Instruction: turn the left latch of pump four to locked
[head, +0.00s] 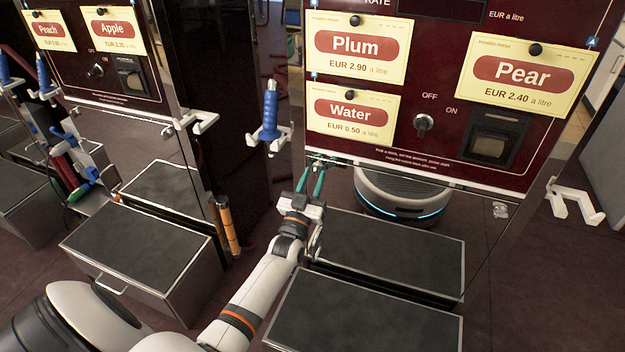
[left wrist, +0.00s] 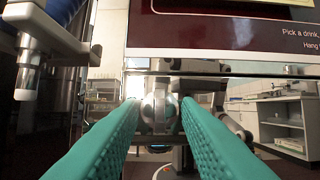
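The near pump on the right has a dark red panel (head: 452,110) with Plum, Water and Pear cards; no pump number is readable. Below it is a shiny, mirror-like front. My left gripper (head: 312,178) points at this front's upper left, its teal fingers apart. In the left wrist view, a small silver latch (left wrist: 160,106) is ahead of the open gripper (left wrist: 160,108), between the finger ends; I cannot tell whether they touch it. The gripper hides this latch in the head view. A matching right latch (head: 500,210) sits at the front's right. My right gripper is out of view.
A blue-handled nozzle (head: 269,115) hangs just left of the gripper, also seen in the left wrist view (left wrist: 28,60). An empty white holder (head: 575,203) juts out at right. Dark-topped steps (head: 392,253) stand below. Another pump stands at left. The shiny front carries reflections.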

